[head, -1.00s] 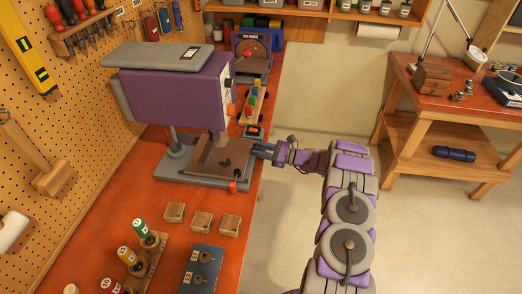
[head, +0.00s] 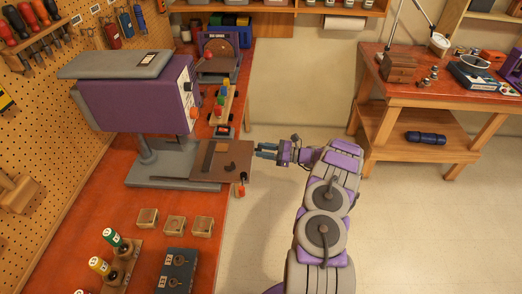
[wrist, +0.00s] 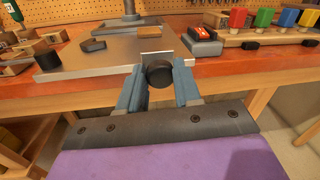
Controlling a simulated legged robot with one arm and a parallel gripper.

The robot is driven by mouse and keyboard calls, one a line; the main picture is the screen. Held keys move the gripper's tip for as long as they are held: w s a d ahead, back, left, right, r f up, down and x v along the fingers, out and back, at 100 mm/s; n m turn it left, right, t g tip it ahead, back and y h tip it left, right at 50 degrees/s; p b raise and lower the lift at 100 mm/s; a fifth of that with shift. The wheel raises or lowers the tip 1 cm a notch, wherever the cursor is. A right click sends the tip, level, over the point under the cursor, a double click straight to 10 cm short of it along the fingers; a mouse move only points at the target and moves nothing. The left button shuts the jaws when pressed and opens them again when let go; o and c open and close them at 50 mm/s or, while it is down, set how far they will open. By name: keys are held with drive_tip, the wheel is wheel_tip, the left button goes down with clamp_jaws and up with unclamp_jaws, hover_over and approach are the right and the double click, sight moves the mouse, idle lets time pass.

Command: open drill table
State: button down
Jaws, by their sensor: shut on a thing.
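The drill press has a purple head (head: 137,105) and a grey base (head: 160,176) on the orange bench. Its flat brown drill table (head: 235,155) sticks out to the right, past the bench's edge. My gripper (head: 266,151) is at the table's right edge. In the wrist view the drill table (wrist: 85,62) looks grey and flat. There my gripper's blue fingers (wrist: 159,88) are shut on a round black knob (wrist: 159,75) at the table's near edge. The knob is hidden by the fingers in the head view.
Small wooden blocks (head: 175,224), a blue-grey box (head: 176,271) and handled tools (head: 113,240) stand on the near bench. A rack of coloured blocks (head: 223,100) stands behind the table. The floor (head: 420,220) on the right is clear up to another workbench (head: 440,88).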

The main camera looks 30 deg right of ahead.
drive_tip(key=c, duration=1.1)
unclamp_jaws()
drive_tip(key=shift+d+r, duration=0.1)
drive_tip(key=shift+d, duration=0.35)
drive_tip(key=shift+c, duration=0.2)
drive_tip(key=o, duration=0.3)
drive_tip(key=shift+a, duration=0.15)
drive_tip(key=shift+o, duration=0.2)
drive_tip(key=shift+s, duration=0.1)
drive_tip(key=p+v, duration=0.1)
drive_tip(key=v, duration=1.6)
drive_tip(key=shift+f, duration=0.2)
drive_tip(key=shift+s, duration=0.15)
